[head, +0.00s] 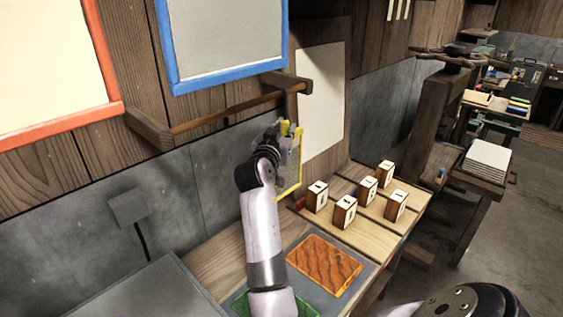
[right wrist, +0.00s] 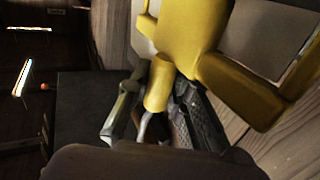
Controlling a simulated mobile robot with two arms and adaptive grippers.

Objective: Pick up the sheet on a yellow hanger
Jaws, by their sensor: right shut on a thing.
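The yellow hanger (head: 299,178) is a thin frame around a grey sheet, hanging upright beside the wooden post near the wall. My right gripper (head: 285,136) is at its top, shut on it. In the right wrist view the yellow hanger (right wrist: 200,45) looms large, and its short yellow stem sits between the finger pads of my right gripper (right wrist: 160,108). My gripper and wrist hide part of the sheet in the head view. My left gripper is not in view.
A wooden rail (head: 235,108) spans two brackets on the wall. Blue-framed (head: 228,84) and red-framed (head: 75,122) sheets hang above. Several numbered blocks (head: 345,213) stand on the workbench right of the hanger.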

